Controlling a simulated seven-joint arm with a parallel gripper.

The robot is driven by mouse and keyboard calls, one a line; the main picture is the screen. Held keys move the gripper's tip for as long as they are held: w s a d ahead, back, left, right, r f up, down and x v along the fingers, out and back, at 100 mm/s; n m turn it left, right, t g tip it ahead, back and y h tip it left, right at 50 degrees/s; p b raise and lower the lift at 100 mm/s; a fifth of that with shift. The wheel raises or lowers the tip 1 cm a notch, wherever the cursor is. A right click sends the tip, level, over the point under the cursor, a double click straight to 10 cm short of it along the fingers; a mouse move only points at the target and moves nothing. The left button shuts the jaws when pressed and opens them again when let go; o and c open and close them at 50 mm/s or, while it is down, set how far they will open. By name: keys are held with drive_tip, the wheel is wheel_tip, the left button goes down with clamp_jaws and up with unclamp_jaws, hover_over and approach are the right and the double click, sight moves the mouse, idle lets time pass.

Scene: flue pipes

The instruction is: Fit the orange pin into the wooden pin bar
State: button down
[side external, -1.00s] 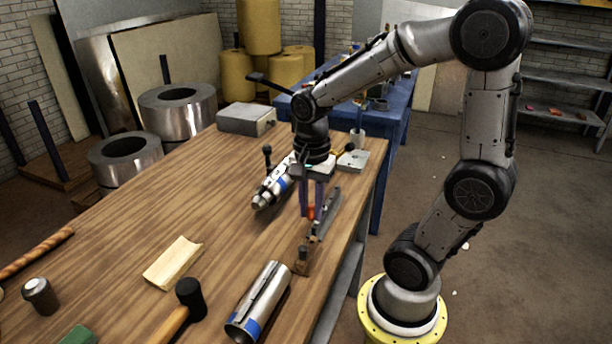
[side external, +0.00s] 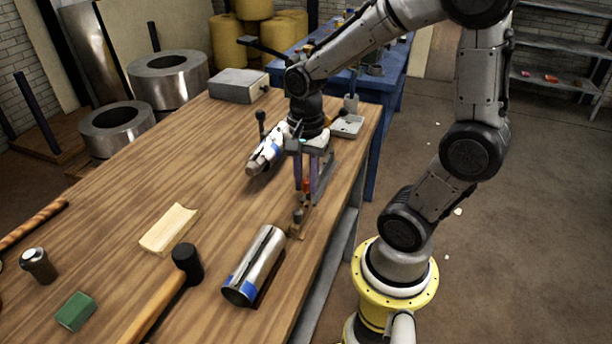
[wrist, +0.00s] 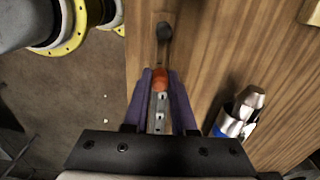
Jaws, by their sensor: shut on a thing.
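The orange pin (wrist: 158,82) is between the purple fingertips of my gripper (wrist: 159,76) in the wrist view. In the side view my gripper (side external: 307,194) points down with its fingers shut on the orange pin (side external: 306,186). The wooden pin bar (side external: 296,232) lies along the right edge of the table, with a dark upright peg (wrist: 164,31) near its end. A metal strip with small holes (wrist: 158,115) runs below the pin in the wrist view. The pin's lower end is hidden, so I cannot tell whether it is in a hole.
A metal tube with blue tape (side external: 254,264) lies in front of the bar. A second metal pipe piece (side external: 266,155) is close to the left of my gripper. A black mallet (side external: 187,263), a wood block (side external: 169,229) and a green block (side external: 76,311) lie further left.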

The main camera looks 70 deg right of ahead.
drive_tip(key=shift+f, duration=2)
drive_tip(key=shift+f, duration=0.2)
drive_tip(key=c, duration=0.7)
unclamp_jaws()
drive_tip(key=shift+o, duration=0.2)
wheel_tip(320, 180, up, 14)
drive_tip(key=shift+f, duration=0.1)
